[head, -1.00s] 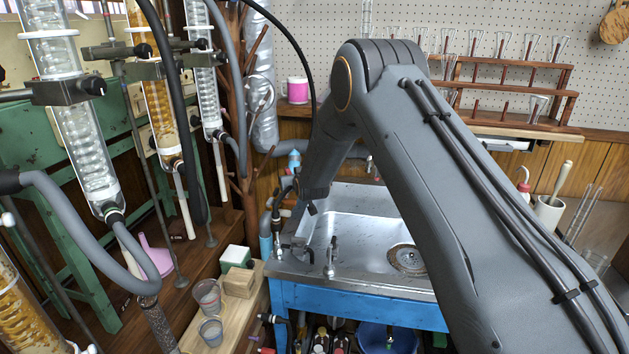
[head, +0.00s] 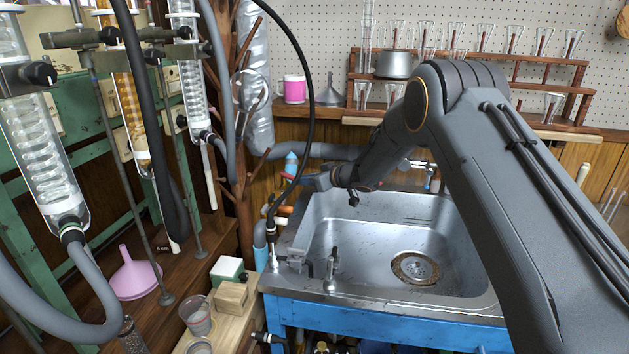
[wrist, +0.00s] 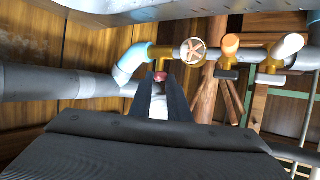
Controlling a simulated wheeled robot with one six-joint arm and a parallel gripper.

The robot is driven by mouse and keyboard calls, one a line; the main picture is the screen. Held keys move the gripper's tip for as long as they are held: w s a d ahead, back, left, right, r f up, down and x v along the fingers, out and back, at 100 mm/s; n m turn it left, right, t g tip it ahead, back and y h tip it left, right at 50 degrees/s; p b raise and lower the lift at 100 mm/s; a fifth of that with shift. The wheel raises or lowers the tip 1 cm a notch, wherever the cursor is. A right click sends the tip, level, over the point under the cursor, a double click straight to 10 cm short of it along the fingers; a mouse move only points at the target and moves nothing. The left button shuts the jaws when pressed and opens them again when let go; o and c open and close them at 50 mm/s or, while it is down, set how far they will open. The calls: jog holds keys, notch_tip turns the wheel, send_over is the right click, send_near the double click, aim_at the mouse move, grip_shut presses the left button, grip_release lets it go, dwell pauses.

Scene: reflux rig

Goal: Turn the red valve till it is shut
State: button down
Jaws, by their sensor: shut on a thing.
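In the wrist view a small red valve handle (wrist: 160,76) sits on a brass fitting (wrist: 161,58) of the pipe run, right at the tips of my gripper (wrist: 163,84). The dark fingers are close together and shut on the red handle. They cover much of it, so how far it is turned cannot be told. In the head view my wrist (head: 345,178) reaches left over the far left corner of the sink.
The metal sink (head: 345,250) lies below my arm. A black hose (head: 308,80) hangs left of my wrist.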

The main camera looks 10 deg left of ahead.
jog(key=shift+w+r+n+g+y, duration=0.2)
jog(key=shift+w+n+g+y, duration=0.05)
jog(key=shift+n+g+y, duration=0.05)
dwell(0.4)
jog(key=c, duration=1.7)
grip_release()
jog(key=shift+o, duration=0.2)
jog(key=shift+d, duration=0.1)
jog(key=shift+d, duration=0.1)
jog(key=v, duration=0.7)
jog(key=shift+d+r+b, duration=0.15)
jog(key=shift+d+b, duration=0.1)
jog(key=shift+b, duration=0.05)
jog(key=shift+s, duration=0.15)
jog(key=shift+c, duration=0.4)
